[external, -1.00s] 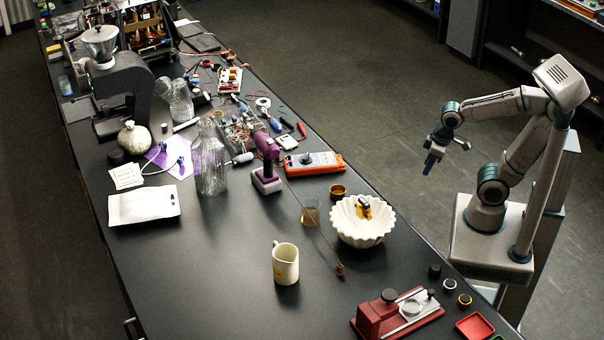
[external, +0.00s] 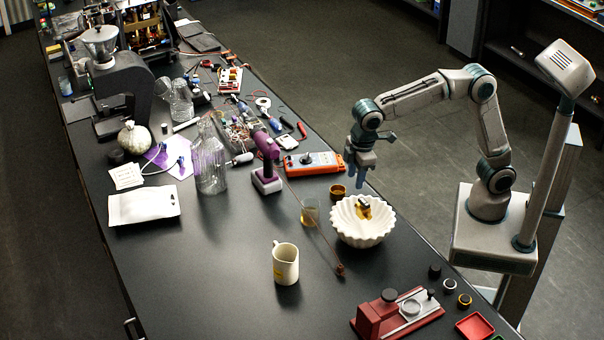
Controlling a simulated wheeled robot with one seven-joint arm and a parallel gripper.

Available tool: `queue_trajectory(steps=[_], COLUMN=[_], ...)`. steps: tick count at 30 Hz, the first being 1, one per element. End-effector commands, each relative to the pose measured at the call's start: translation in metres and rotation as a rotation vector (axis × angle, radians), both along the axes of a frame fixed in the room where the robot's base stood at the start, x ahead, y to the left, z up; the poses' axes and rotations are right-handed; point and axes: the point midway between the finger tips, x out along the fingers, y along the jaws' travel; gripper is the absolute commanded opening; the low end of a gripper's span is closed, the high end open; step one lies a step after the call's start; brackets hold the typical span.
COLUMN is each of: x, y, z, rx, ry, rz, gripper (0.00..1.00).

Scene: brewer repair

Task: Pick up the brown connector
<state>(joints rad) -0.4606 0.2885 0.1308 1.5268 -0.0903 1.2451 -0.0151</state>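I cannot tell for certain which item is the brown connector. A small brown-gold ring-shaped part (external: 337,191) stands on the table just behind the white fluted bowl. A yellow and black item (external: 363,208) lies inside the white bowl (external: 362,235). A thin rod with a brown end (external: 340,270) lies across the table in front of the bowl. My gripper (external: 360,182) points down above the table's right side, near the bowl's back rim and right of the brown-gold part. It appears to hold nothing; its finger opening is too small to make out.
A glass of amber liquid (external: 310,212) stands left of the bowl. A purple drill (external: 267,165), an orange meter (external: 314,163) and a cream mug (external: 285,263) are close by. A red press (external: 390,312) is at the front. Table left of the mug is clear.

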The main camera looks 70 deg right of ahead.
Motion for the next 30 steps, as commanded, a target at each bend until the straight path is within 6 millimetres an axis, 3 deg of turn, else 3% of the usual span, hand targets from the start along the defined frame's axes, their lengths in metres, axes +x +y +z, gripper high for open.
queue_trajectory(steps=[1, 6, 12, 16, 20, 30], x=[0.005, 0.011, 0.004, -0.001, -0.002, -0.003], y=[0.026, 0.103, 0.17, 0.191, 0.197, 0.195], z=[0.0, -0.007, -0.021, -0.028, -0.036, -0.098], rx=[-0.003, -0.012, -0.018, -0.02, -0.022, -0.024], ry=[0.013, 0.049, 0.081, 0.093, 0.098, 0.099], rz=[0.041, 0.16, 0.259, 0.29, 0.298, 0.297], gripper=[0.4, 0.4, 0.4, 0.4, 0.4, 0.4])
